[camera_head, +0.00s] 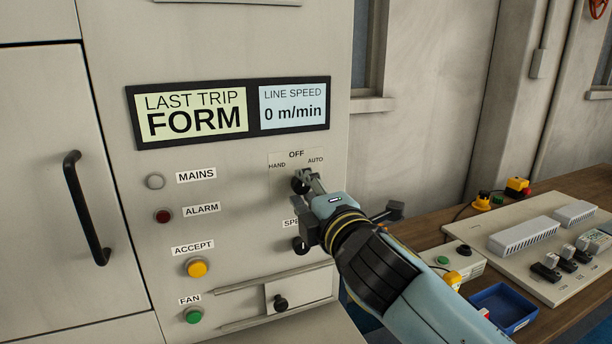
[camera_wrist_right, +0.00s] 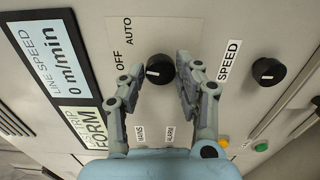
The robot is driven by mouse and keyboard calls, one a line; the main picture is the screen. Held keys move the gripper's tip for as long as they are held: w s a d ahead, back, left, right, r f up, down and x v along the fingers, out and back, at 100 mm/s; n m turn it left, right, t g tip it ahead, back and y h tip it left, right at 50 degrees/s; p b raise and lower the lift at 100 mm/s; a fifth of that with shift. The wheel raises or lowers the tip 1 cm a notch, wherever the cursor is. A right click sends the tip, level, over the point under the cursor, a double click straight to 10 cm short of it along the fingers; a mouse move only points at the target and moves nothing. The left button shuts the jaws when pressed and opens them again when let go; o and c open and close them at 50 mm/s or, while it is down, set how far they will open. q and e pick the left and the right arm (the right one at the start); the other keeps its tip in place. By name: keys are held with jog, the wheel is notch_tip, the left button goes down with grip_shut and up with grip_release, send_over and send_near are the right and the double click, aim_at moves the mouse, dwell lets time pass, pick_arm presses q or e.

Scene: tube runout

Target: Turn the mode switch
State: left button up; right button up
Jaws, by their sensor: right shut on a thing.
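In the head view the knob (camera_head: 299,185) is partly covered by my right gripper (camera_head: 308,180). In the right wrist view the knob (camera_wrist_right: 160,69) sits between the two fingertips of my right gripper (camera_wrist_right: 158,80), which is shut on it. The knob's white mark points left in that view, roughly toward the word OFF. The word HAND is hidden there behind a finger. My left gripper is not in view.
The speed knob (camera_head: 300,246) is just below, close to my gripper; it also shows in the wrist view (camera_wrist_right: 268,71). The display (camera_head: 230,110) reads FORM and 0 m/min. A yellow button (camera_head: 197,267) sits lower left. A bench (camera_head: 448,232) with a blue tray (camera_head: 503,307) stands right.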

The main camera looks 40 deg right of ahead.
jog(key=shift+r+n+p, duration=0.1)
jog(key=shift+n+p, duration=0.25)
jog(key=shift+n, duration=0.35)
jog(key=o, duration=0.6)
jog(key=shift+n, duration=0.3)
jog(key=shift+c, duration=0.2)
jog(key=o, duration=0.4)
jog(key=shift+f, duration=0.2)
jog(key=v, duration=0.6)
jog(key=shift+r+b, duration=0.1)
jog(key=shift+b, duration=0.3)
jog(key=v, duration=0.7)
jog(key=shift+s+a, duration=0.1)
jog(key=shift+s, duration=0.1)
